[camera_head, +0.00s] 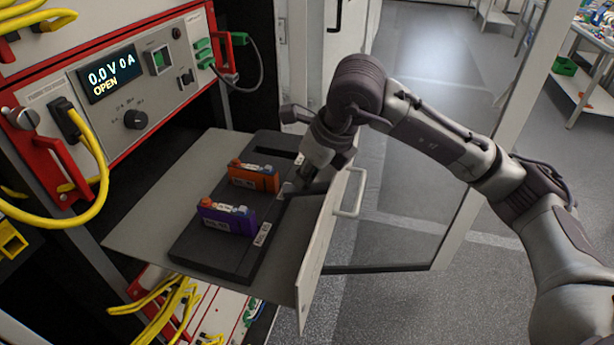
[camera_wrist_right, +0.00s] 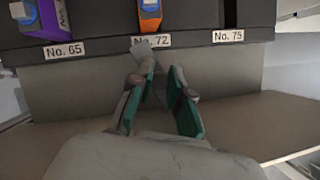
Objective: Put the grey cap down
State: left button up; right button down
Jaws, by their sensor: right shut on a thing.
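My right gripper (camera_head: 291,187) reaches down over the pulled-out drawer, at the right edge of the black battery holder. In the wrist view its green-padded fingers (camera_wrist_right: 164,80) are closed around a narrow grey piece (camera_wrist_right: 140,62), which I take for the grey cap. The piece's tip is in front of the label No. 72; I cannot tell whether it touches the holder. Fingers and arm hide much of it. My left gripper is not in view.
The black holder (camera_head: 205,250) carries an orange battery (camera_head: 254,178) and a purple battery (camera_head: 227,217). The drawer (camera_head: 150,205) has bare grey metal around it and a front panel with a handle (camera_head: 350,195). The cycler display (camera_head: 110,75) reads 0.0 V 0 A, OPEN. Yellow cables (camera_head: 95,170) hang at the left.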

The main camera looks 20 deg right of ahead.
aim_at(313, 190)
jog(key=c, duration=1.1)
grip_release()
jog(key=shift+s+f, duration=0.3)
jog(key=shift+f, duration=0.5)
jog(key=shift+r+p, duration=0.35)
jog(key=shift+p, duration=0.15)
jog(key=shift+r+p, duration=0.5)
jog(key=shift+p, duration=0.15)
jog(key=b+v, duration=0.2)
jog(key=shift+w+d+r, duration=0.1)
jog(key=shift+d+r, duration=0.1)
jog(key=shift+r, duration=0.2)
jog(key=b+v, duration=0.1)
jog(key=v, duration=0.8)
jog(key=shift+w+a+b, duration=0.15)
jog(key=shift+b, duration=0.15)
